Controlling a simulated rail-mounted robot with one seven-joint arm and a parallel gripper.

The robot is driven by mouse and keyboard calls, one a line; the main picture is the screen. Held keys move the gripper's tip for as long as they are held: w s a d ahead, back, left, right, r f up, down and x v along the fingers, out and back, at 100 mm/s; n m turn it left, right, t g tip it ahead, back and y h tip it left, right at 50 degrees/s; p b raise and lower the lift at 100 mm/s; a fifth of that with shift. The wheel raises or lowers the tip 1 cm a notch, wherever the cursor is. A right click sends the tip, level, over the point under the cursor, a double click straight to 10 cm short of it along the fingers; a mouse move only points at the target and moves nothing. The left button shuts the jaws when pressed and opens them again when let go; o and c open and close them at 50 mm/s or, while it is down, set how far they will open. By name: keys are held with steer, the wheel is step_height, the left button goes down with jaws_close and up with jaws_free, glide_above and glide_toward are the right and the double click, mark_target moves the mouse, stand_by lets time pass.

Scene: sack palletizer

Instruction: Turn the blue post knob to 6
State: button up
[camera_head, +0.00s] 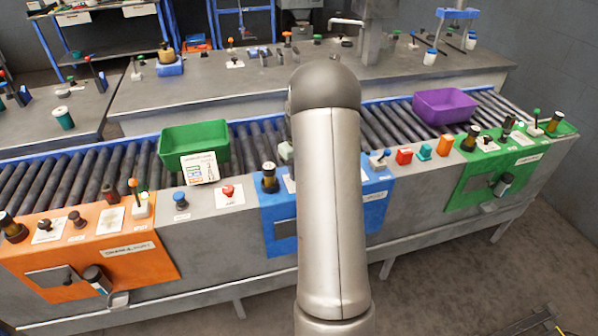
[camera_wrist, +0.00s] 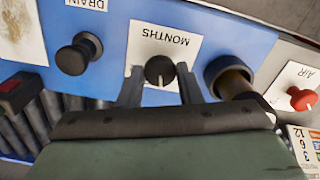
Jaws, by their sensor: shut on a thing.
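The blue post (camera_head: 282,235) is the middle coloured panel along the front of the conveyor; my arm covers much of it in the head view. In the wrist view its blue face (camera_wrist: 200,12) appears upside down. A round dark knob (camera_wrist: 159,69) sits on a white plate labelled MONTHS (camera_wrist: 166,42). My gripper (camera_wrist: 159,80) has one finger on each side of this knob and is shut on it. The knob's pointer and the dial figures are too small to read. My gripper is hidden behind my arm in the head view.
Beside the held knob are a black DRAIN knob (camera_wrist: 75,58) and a dark cylinder with an amber top (camera_wrist: 232,78). A red AIR knob (camera_wrist: 303,99) lies farther right. A numbered card (camera_head: 200,168) leans at the green bin (camera_head: 178,143). A purple bin (camera_head: 445,106) stands on the rollers.

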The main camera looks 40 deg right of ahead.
steer(key=m, duration=0.3)
steer(key=shift+m+b, duration=0.3)
steer(key=shift+m, duration=1.9)
steer(key=o, duration=1)
step_height(320, 180, up, 18)
steer(key=shift+f, duration=0.25)
